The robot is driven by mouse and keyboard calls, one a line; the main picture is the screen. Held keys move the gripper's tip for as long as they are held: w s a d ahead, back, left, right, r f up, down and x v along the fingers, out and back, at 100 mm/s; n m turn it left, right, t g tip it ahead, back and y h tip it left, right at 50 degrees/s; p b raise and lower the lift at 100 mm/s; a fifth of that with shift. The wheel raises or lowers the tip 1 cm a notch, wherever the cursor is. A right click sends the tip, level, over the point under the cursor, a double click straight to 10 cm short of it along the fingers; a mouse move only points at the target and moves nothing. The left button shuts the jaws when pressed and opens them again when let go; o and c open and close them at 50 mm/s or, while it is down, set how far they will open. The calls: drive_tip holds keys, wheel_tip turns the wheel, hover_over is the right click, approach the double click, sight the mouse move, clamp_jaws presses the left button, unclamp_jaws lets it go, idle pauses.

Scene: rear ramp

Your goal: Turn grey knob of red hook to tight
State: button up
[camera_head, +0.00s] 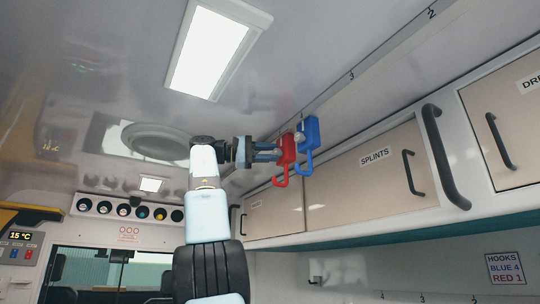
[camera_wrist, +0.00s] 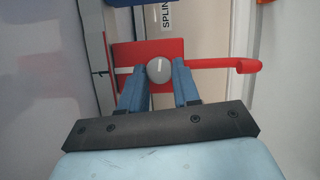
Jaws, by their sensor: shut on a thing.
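The red hook (camera_head: 286,151) hangs from the ceiling rail, with its curved arm pointing down. It also shows in the wrist view as a red block (camera_wrist: 135,56) with the hook arm reaching right. The grey knob (camera_wrist: 159,70) sits on the red block's face, with a pale line on it. My gripper (camera_head: 272,152) is level with the red hook and reaches it from the left. In the wrist view, its blue fingers (camera_wrist: 158,83) stand on either side of the knob and are shut on it.
A blue hook (camera_head: 309,136) hangs right beside the red one. The numbered rail (camera_head: 365,68) runs along the ceiling. Cabinets with dark handles (camera_head: 445,157) line the right wall. A sign (camera_head: 505,268) reads "HOOKS BLUE 4 RED 1". Open space lies left of my arm.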

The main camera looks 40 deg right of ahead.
drive_tip(key=shift+w+f+m, duration=0.15)
drive_tip(key=shift+m, duration=0.25)
idle(0.4)
drive_tip(key=o, duration=1.1)
drive_tip(key=shift+c, duration=0.2)
